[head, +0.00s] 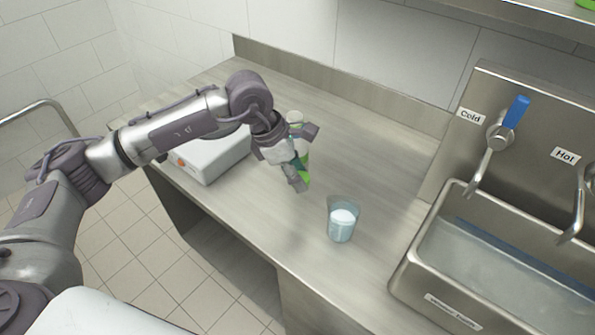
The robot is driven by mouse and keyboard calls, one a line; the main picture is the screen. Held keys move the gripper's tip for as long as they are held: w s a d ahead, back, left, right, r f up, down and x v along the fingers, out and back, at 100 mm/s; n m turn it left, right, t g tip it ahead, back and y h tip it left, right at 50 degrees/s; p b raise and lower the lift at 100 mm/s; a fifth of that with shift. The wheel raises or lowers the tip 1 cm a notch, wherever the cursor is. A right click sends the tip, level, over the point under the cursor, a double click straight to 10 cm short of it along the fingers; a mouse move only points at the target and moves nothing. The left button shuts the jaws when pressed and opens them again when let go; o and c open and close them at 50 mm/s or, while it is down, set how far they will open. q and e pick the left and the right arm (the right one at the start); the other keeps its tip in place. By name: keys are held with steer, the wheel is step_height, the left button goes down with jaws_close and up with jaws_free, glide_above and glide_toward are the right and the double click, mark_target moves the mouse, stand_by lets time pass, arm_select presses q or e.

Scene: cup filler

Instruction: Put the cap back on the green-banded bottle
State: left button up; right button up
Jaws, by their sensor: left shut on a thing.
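The green-banded bottle (304,172) is in the grasp of my left gripper (303,160), over the steel counter left of the cup. My gripper hides much of it. A pale top (295,117) shows just above the gripper; I cannot tell whether it is a cap or the bare bottle neck. No separate cap can be made out with certainty. I cannot tell whether the bottle's base touches the counter. My right gripper is out of view.
A clear cup (341,232) with pale contents stands on the steel counter (385,165). A white device (213,160) with an orange spot sits behind my left arm. A sink (440,275) with cold tap (498,140) and hot tap (580,205) is at right. The counter's back is clear.

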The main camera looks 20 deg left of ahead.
arm_select(q)
steer(key=s+a+r+m+g+y+p, duration=0.2)
steer(key=s+m, duration=0.4)
steer(key=m, duration=0.5)
steer(key=s+a+r+m+g+y+p, duration=0.1)
steer(key=s+r+m+g+y+p, duration=0.1)
steer(key=s+r+m+g+p, duration=0.2)
steer(key=s+r+m+p, duration=0.3)
steer(key=m, duration=0.4)
steer(key=shift+s+a+m, duration=0.3)
steer(key=shift+a, duration=0.05)
